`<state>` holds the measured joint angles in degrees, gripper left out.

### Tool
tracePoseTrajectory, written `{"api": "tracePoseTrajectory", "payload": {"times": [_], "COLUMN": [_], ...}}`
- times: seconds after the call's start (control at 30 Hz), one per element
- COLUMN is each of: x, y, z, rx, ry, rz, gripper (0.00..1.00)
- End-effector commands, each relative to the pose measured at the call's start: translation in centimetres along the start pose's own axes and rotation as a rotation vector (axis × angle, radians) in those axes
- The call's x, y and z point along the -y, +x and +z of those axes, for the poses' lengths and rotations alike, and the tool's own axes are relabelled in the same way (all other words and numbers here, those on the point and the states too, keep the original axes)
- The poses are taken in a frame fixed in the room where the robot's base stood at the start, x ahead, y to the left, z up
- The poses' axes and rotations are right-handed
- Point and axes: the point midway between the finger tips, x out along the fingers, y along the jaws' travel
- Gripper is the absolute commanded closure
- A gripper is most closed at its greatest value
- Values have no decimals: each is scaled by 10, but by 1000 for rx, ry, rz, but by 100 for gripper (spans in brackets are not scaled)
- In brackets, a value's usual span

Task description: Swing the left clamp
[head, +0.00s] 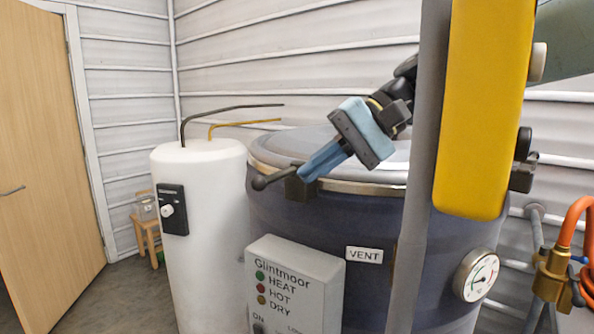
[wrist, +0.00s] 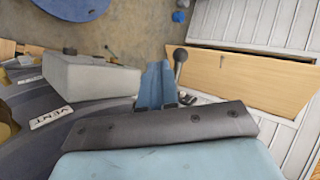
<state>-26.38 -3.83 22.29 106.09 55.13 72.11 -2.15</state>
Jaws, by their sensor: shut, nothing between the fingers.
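The left clamp is a dark lever with a ball knob (head: 260,183) on a dark bracket (head: 297,189) at the front left of the hopper's rim (head: 340,187). The knob points out to the left. In the wrist view the knob (wrist: 181,54) shows just right of the blue fingers. My gripper (head: 308,173) is shut and empty, its fingertips close above the bracket, right of the knob. It also shows in the wrist view (wrist: 157,66). I cannot tell whether the fingers touch the clamp. Part of the bracket is hidden by the fingers.
A white cylinder (head: 197,235) with two bent pipes stands close on the left. The Glintmoor control box (head: 296,270) juts out below the clamp. A gauge (head: 475,275) and an orange hose (head: 576,215) are on the right. A wooden door (head: 48,130) stands far left.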

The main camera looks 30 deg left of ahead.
Motion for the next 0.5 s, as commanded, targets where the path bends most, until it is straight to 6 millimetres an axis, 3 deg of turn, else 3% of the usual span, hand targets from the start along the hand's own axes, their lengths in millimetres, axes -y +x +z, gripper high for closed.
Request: {"api": "tracePoseTrajectory", "payload": {"times": [0.2, 0.5], "x": [4, 8], "y": [-40, -73], "z": [20, 38], "rx": [-5, -2], "ry": [-1, -1], "rz": [1, 0], "gripper": [100, 100]}}
